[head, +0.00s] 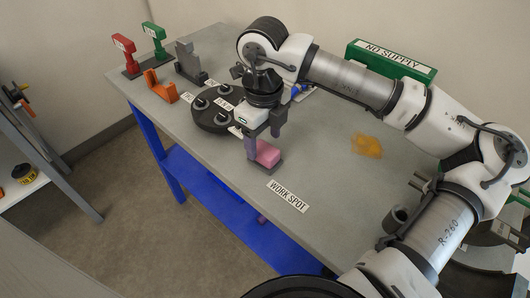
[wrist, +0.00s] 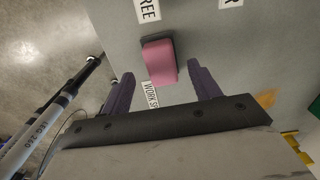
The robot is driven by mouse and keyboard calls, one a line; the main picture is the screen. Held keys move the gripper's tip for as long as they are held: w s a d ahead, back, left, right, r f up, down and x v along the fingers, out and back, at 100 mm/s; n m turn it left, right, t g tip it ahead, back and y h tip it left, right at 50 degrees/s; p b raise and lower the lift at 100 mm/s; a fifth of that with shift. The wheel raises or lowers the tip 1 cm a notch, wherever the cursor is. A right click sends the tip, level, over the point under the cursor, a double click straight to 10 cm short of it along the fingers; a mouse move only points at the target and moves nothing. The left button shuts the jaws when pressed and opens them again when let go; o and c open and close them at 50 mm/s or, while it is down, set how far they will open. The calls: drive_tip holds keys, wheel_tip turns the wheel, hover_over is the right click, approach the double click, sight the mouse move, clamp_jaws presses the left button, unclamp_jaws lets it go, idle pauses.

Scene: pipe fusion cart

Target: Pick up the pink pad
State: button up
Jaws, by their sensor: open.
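The pink pad (head: 267,152) sits on a dark grey base on the grey table, close to the table's front edge. In the wrist view, the pink pad (wrist: 159,62) lies in line with the gap between my fingers, with grey showing on both sides. My gripper (head: 263,142) points down at the pad with its purple-grey fingers apart. It also shows in the wrist view (wrist: 162,76), open and empty. The fingers do not appear to touch the pad. I cannot tell the exact height of the fingertips over it.
A "WORK SPOT" label (head: 288,196) lies right of the pad. A black round fixture (head: 212,122) with several knobs stands close on the left. An orange holder (head: 160,87), grey bracket (head: 188,62), red stand (head: 127,55) and green stand (head: 156,42) are farther left. A green box (head: 391,62) stands behind.

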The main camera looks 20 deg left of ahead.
sight(265, 149)
drive_tip(key=shift+d+f+p, duration=0.1)
drive_tip(key=shift+f+p, duration=0.2)
drive_tip(key=shift+f, duration=1.6)
drive_tip(key=c, duration=1.1)
drive_tip(key=shift+r, duration=0.1)
wheel_tip(265, 149, up, 20)
drive_tip(key=shift+b, duration=1)
